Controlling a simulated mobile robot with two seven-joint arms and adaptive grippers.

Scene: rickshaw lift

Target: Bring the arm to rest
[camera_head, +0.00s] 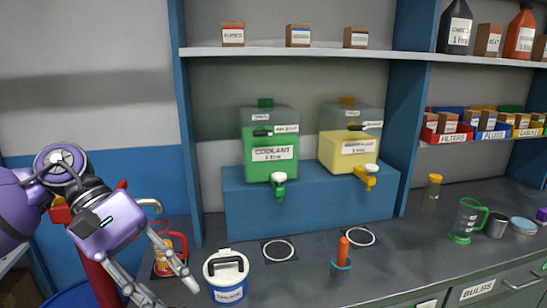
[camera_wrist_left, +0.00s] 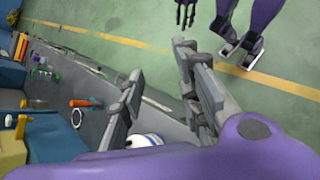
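My left gripper (camera_head: 178,296) comes in from the left in the head view, above the front left of the workbench. Its two fingers are spread apart. In the left wrist view my left gripper (camera_wrist_left: 158,60) has a wide empty gap between its fingers. In the head view its fingers overlap part of a red jug (camera_head: 178,240) and end just left of a white tub with a dark handle (camera_head: 226,293). I cannot tell whether they touch either. My right gripper cannot be made out in either view.
A dark workbench (camera_head: 400,262) carries an orange-handled tool in a blue holder (camera_head: 341,264) and a green-handled jug (camera_head: 465,220). Green and yellow dispensers (camera_head: 268,177) stand on a blue block (camera_head: 300,208). Shelves hang above. Open green floor (camera_wrist_left: 285,30) shows in the left wrist view.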

